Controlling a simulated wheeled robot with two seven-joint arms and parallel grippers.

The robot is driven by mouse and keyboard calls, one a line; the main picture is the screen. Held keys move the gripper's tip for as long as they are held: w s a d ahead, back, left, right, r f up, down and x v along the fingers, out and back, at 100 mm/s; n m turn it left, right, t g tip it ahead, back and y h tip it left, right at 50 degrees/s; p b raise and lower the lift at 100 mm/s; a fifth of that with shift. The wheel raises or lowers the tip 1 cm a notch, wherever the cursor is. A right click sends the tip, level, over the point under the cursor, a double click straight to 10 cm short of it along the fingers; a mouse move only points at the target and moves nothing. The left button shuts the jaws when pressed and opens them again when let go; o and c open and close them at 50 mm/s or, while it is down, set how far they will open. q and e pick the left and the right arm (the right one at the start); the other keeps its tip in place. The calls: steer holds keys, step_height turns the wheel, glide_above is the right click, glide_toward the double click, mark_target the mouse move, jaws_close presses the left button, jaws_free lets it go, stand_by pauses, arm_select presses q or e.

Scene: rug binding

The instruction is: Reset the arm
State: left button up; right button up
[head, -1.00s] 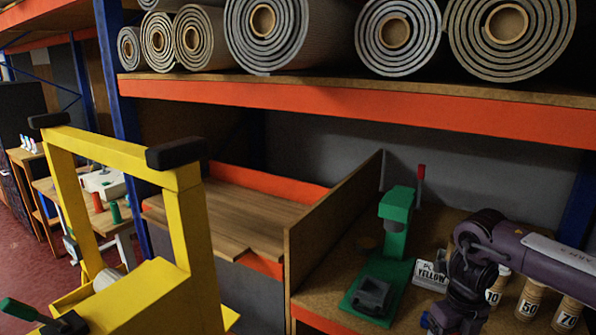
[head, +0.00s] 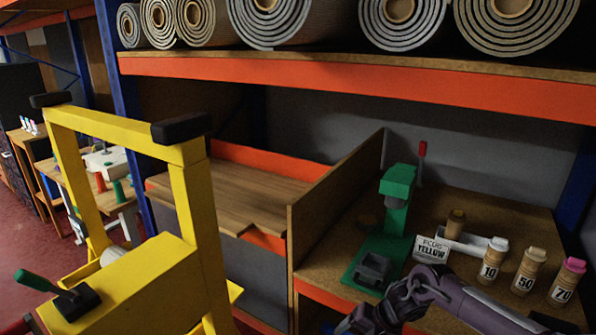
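My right arm (head: 455,300) is purple and comes in from the lower right, in front of the right shelf bay. My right gripper is at or below the bottom edge of the head view, and its fingers cannot be made out. My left arm and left gripper are not in view.
A yellow frame (head: 190,230) stands at left. Rolled rugs (head: 280,22) lie above. The middle bay (head: 230,195) is bare.

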steer(key=s+a+f+m+t+y, duration=0.1)
steer(key=a+f+m, duration=0.1)
steer(key=f+m, duration=0.15)
steer(key=a+f+m+y, duration=0.1)
steer(key=a+f+m, duration=0.15)
steer(key=f, duration=0.25)
steer(key=s+d+f+m+t+h, duration=0.1)
steer(key=s+f+m, duration=0.35)
steer(key=f, duration=0.25)
steer(key=s+f+m+t, duration=0.1)
steer(key=s+f+m, duration=0.2)
steer(key=f+m, duration=0.3)
steer(key=s+d+f+m+g+h, duration=0.15)
steer(key=s+d+f+m, duration=0.25)
steer(key=s+f, duration=0.5)
steer(key=s+d+f+m+h, duration=0.2)
steer(key=s+d+f+m, duration=0.15)
steer(key=s+f, duration=0.6)
steer(key=s+d+f+m+g+h, duration=0.1)
steer(key=s+d+m, duration=0.1)
steer(key=s, duration=0.9)
steer(key=s+d+m+g+h, duration=0.1)
steer(key=s+m, duration=0.3)
steer(key=s, duration=0.7)
steer(key=shift+d+f+h, duration=0.35)
steer(key=shift+d+f, duration=0.05)
steer(key=shift+d, duration=0.25)
steer(key=shift+g, duration=0.25)
